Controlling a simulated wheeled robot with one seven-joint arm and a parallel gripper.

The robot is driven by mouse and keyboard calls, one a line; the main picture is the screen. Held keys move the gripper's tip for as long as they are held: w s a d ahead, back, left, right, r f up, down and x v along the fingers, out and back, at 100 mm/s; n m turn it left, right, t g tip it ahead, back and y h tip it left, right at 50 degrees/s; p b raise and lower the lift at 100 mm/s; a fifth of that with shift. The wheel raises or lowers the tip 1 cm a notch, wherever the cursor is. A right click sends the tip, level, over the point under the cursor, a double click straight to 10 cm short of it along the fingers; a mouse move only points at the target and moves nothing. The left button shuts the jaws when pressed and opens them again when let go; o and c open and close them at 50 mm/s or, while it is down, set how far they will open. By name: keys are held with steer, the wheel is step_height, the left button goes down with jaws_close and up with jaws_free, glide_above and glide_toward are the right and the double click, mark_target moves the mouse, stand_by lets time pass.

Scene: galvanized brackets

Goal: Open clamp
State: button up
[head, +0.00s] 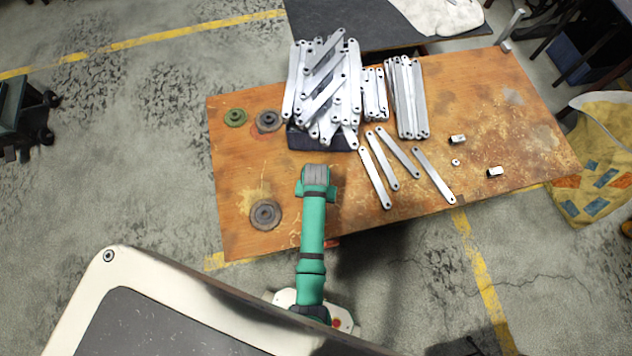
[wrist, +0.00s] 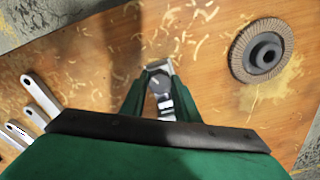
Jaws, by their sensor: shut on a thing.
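My gripper (wrist: 160,85) shows in the wrist view with its green fingers shut on a small grey metal piece (wrist: 160,72). The fingers and the dark wrist edge hide much of this piece. I cannot tell whether it is the clamp or whether it touches the table. In the head view my green arm reaches over the table's near edge, and its upper end hides the fingers. A grey upright metal piece (head: 512,27) stands at the table's far right corner and may be a clamp. A small red part (head: 332,243) shows beside my arm at the near edge.
The wooden table (head: 490,115) holds a dark bin (head: 312,140) heaped with galvanized brackets (head: 318,88). Loose brackets (head: 435,176) lie right of my arm. A grey abrasive disc (head: 265,215) lies left of it and shows in the wrist view (wrist: 262,52). Shavings lie around my gripper.

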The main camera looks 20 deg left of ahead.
steer(key=n, duration=0.5)
steer(key=shift+n, duration=0.4)
steer(key=n, duration=0.6)
steer(key=shift+w+n, duration=0.1)
steer(key=shift+n, duration=0.3)
steer(key=o, duration=1)
steer(key=shift+c, duration=0.2)
